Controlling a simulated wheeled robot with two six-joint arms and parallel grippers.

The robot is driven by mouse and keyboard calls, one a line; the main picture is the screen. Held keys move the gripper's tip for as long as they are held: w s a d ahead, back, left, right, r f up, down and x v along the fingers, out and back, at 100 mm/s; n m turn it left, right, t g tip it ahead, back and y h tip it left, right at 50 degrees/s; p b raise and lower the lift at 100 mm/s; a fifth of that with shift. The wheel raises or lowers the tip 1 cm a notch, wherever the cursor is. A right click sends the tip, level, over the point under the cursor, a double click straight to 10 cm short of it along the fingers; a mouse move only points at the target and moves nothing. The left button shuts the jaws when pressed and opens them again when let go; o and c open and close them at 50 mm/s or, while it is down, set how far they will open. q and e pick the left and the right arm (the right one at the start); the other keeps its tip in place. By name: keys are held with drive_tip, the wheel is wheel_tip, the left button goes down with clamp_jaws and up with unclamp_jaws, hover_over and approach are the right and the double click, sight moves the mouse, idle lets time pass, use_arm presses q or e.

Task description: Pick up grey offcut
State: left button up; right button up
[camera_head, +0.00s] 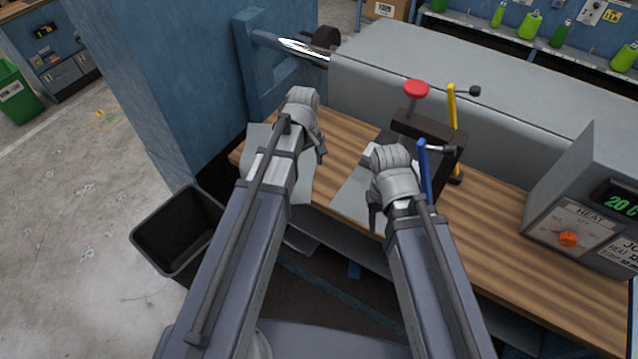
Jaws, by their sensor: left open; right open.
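A flat pale grey sheet (301,186) lies on the left end of the wooden bench top, partly hidden by my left arm. Another flat grey piece (349,202) lies near the bench's front edge, partly under my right gripper. I cannot tell which of them is the grey offcut. My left gripper (315,150) is open above the left sheet's right side, its fingers mostly hidden by its wrist. My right gripper (376,208) is open over the right grey piece. Neither gripper visibly holds anything.
A dark clamp block (430,130) with a red knob and blue and yellow levers stands close to my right gripper. A heater box (590,200) stands at right, a long grey casing (480,85) behind. A black bin (178,232) stands left of the bench (500,235).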

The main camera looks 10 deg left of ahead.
sight(307, 193)
use_arm(q)
drive_tip(key=shift+f, duration=0.2)
wheel_tip(307, 193, down, 10)
drive_tip(key=b, duration=1)
drive_tip(key=shift+r, duration=0.15)
drive_tip(key=shift+f+b, duration=0.6)
drive_tip(key=shift+r, duration=0.15)
drive_tip(key=shift+c, duration=0.4)
drive_tip(key=c, duration=1.3)
drive_tip(key=shift+c, duration=0.9)
drive_tip(key=shift+r+p, duration=0.25)
drive_tip(key=shift+p, duration=0.05)
clamp_jaws()
wheel_tip(307, 193, up, 12)
drive_tip(key=p, duration=1.1)
drive_tip(key=shift+f+p, duration=0.25)
drive_tip(key=shift+p, duration=0.05)
